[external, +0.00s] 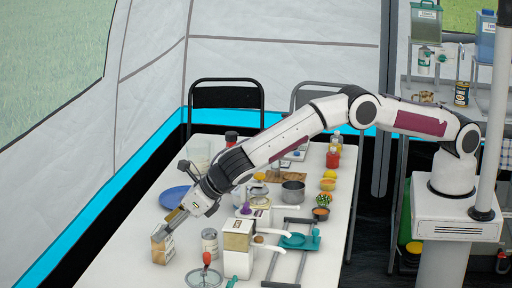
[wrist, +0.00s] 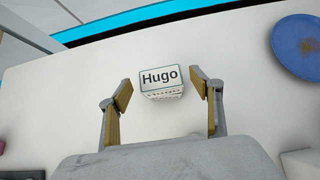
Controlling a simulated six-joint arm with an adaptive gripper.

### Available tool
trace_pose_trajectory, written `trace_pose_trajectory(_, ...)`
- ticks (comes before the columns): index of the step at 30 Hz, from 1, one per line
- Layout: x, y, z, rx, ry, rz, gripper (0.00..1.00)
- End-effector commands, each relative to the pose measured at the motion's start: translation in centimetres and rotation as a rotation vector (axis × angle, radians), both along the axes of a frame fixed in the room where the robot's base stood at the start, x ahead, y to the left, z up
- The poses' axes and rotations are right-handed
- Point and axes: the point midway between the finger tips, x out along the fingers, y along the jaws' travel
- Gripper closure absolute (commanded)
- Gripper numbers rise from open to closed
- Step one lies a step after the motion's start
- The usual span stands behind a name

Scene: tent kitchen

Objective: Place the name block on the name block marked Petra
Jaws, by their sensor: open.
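A small white name block with a green-edged top reading "Hugo" (wrist: 159,77) lies on the white table in the wrist view. In the wrist view the two fingers (wrist: 161,88) stand on either side of the Hugo block, with gaps to both sides. I cannot read the name Petra on anything in either view.
A blue plate (external: 174,197) lies behind the gripper, and at upper right in the wrist view (wrist: 300,46). A can (external: 209,242) stands right of the block. Pots, white boxes and a teal dish (external: 294,241) crowd the right. Bare table surrounds the block in the wrist view.

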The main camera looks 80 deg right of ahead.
Motion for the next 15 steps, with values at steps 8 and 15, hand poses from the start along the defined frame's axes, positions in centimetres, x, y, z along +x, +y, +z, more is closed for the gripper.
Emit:
trace_pose_trajectory(8,-1.6,0.0,1.7,0.001,-0.001,0.001,0.35)
trace_pose_trajectory(15,-3.1,0.0,3.2,0.000,-0.001,0.001,0.35)
